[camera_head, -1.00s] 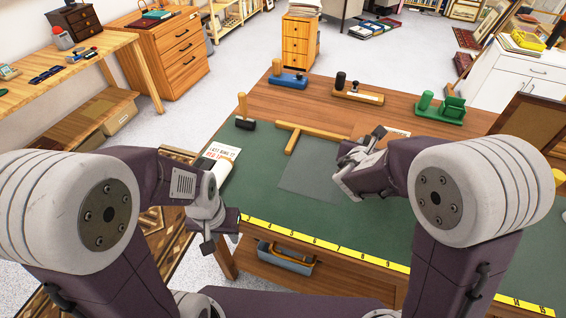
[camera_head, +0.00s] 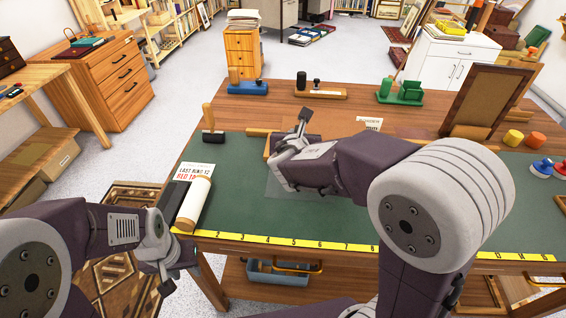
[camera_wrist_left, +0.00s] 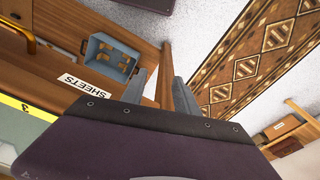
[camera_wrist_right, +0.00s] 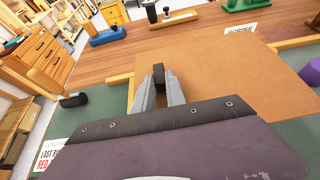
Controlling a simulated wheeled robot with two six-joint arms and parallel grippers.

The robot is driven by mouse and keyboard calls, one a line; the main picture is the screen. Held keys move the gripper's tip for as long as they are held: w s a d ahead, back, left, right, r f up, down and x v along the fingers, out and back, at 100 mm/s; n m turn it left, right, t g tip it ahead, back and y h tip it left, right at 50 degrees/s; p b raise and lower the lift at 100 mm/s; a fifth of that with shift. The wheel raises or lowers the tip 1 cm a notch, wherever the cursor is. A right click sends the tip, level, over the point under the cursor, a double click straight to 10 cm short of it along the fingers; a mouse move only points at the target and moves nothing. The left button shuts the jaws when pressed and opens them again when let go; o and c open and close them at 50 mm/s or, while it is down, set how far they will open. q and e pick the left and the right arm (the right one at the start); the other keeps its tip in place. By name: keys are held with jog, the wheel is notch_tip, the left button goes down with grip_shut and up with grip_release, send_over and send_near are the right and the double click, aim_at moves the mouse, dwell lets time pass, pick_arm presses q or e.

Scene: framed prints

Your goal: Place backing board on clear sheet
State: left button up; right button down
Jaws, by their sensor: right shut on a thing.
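My right gripper (camera_head: 303,122) is shut on a small dark piece at the edge of the brown backing board (camera_wrist_right: 222,70). The board spreads out past the fingers in the right wrist view. In the head view my right arm hides much of it. The clear sheet (camera_head: 277,189) is a pale see-through square on the green mat, below and in front of the right gripper, partly hidden by the arm. I cannot tell the gap between board and sheet. My left gripper (camera_head: 163,268) is open and empty off the table's front left edge; its spread fingers show in the left wrist view (camera_wrist_left: 167,92).
A yellow ruler (camera_head: 300,243) runs along the front. An upright frame (camera_head: 487,100) stands right. Blue, black and green tools line the back.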

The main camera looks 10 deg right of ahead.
jog(key=a+f, duration=0.1)
jog(key=a, duration=0.1)
jog(key=a+f, duration=0.1)
jog(key=a, duration=0.1)
jog(key=a+f, duration=0.1)
jog(key=a, duration=0.1)
jog(key=shift+w+f, duration=0.15)
jog(key=shift+f, duration=0.2)
notch_tip(320, 180, down, 4)
jog(key=shift+r+b, duration=0.1)
jog(key=shift+b, duration=0.95)
jog(key=shift+f, duration=0.3)
jog(key=c, duration=1.4)
grip_release()
jog(key=shift+o, duration=0.2)
